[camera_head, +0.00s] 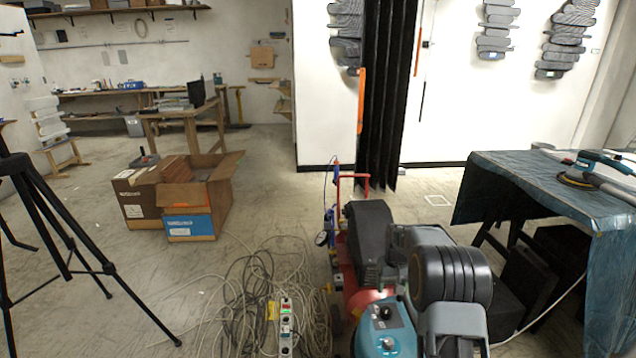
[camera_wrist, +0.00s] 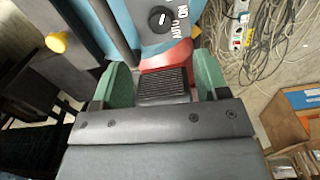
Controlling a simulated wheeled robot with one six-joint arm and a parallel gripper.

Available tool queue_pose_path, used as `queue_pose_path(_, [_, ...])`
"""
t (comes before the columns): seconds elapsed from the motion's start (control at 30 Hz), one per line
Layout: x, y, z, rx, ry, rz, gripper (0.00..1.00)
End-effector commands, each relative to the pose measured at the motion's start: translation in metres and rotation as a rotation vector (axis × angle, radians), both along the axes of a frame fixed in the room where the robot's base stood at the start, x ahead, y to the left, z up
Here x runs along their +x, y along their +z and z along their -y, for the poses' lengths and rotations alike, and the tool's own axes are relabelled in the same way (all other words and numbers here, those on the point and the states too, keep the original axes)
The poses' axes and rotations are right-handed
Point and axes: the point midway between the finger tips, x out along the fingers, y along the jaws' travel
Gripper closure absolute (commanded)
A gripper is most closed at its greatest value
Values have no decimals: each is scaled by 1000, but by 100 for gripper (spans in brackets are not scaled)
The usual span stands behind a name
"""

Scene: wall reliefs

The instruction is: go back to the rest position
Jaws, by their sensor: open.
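My gripper (camera_wrist: 160,84) is open in the wrist view, with its two green fingers apart. Nothing is held between them. A dark ribbed block shows in the gap, below a teal panel (camera_wrist: 130,18) with a black knob marked AUTO and ON. My grey arm stands in the lower right of the head view, in front of a red and black compressor (camera_head: 367,232). My gripper cannot be made out in the head view. The teal panel also shows there (camera_head: 372,342), beside the arm.
Tangled cables and a power strip (camera_head: 286,325) lie on the floor left of the arm. A table with a blue cover (camera_head: 545,190) stands at right. Open cardboard boxes (camera_head: 190,226) and a black tripod (camera_head: 62,235) are at left. Bare floor lies between boxes and tripod.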

Motion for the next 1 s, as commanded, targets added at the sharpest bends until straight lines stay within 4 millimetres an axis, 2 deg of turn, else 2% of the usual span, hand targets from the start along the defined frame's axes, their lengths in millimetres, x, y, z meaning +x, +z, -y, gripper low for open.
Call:
queue_pose_path(0.03, [-13,-10,-3,7,-11,-31,32])
queue_pose_path(0.07, [-21,-9,-5,9,-19,-39,32])
queue_pose_path(0.13, [-42,10,-13,10,-30,-49,32])
queue_pose_path(0.27, [-86,73,-35,7,-38,-39,32])
queue_pose_path(0.5, [-178,198,-77,-3,-19,46,32])
queue_pose_path(0.7, [-243,277,-101,-9,21,150,32])
queue_pose_path(0.83, [-267,314,-110,-10,51,219,32])
queue_pose_path(1.0, [-276,356,-116,-11,79,313,32])
